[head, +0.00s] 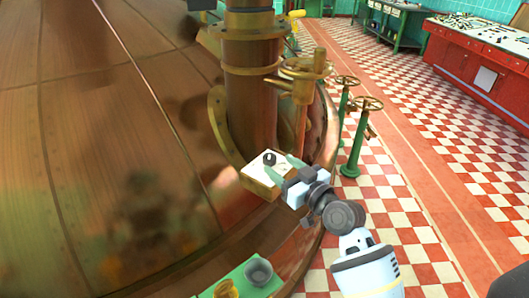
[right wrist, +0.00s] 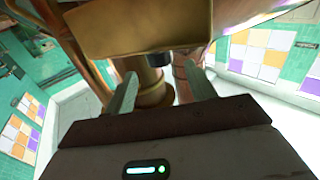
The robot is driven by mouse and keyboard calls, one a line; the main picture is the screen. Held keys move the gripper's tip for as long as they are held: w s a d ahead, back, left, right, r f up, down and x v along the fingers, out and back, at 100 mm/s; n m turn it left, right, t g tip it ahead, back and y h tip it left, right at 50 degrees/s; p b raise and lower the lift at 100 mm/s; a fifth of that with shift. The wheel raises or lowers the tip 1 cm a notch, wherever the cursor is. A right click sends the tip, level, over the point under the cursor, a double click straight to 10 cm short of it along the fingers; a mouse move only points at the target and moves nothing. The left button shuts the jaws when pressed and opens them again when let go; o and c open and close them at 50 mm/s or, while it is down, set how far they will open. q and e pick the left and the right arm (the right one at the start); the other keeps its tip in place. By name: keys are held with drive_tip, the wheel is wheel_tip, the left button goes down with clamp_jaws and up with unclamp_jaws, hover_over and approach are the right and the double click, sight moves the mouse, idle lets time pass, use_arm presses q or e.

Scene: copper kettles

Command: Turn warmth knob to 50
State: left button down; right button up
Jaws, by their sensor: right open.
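The warmth knob seems to be the small black knob (head: 269,158) on the white face of a brass-edged box (head: 257,185), set against the copper kettle in the head view. Its setting is too small to read. My right gripper (head: 284,167) is open close to the knob, with its pale green fingers pointing at the box. In the right wrist view a dark knob (right wrist: 160,60) shows beyond and between the two open fingers (right wrist: 163,88), below the brass box (right wrist: 145,28). The fingers do not appear closed on it. My left gripper is out of view.
The copper kettle (head: 110,130) fills the left. A brass pipe (head: 250,85) rises behind the box, with a brass valve wheel (head: 305,68) nearby. Green valve stands (head: 352,145) stand on the checkered floor. A green tray (head: 242,280) lies below. A red console (head: 480,70) stands far right.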

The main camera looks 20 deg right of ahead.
sight(274, 160)
drive_tip(key=x, duration=0.6)
drive_tip(key=shift+x, duration=0.75)
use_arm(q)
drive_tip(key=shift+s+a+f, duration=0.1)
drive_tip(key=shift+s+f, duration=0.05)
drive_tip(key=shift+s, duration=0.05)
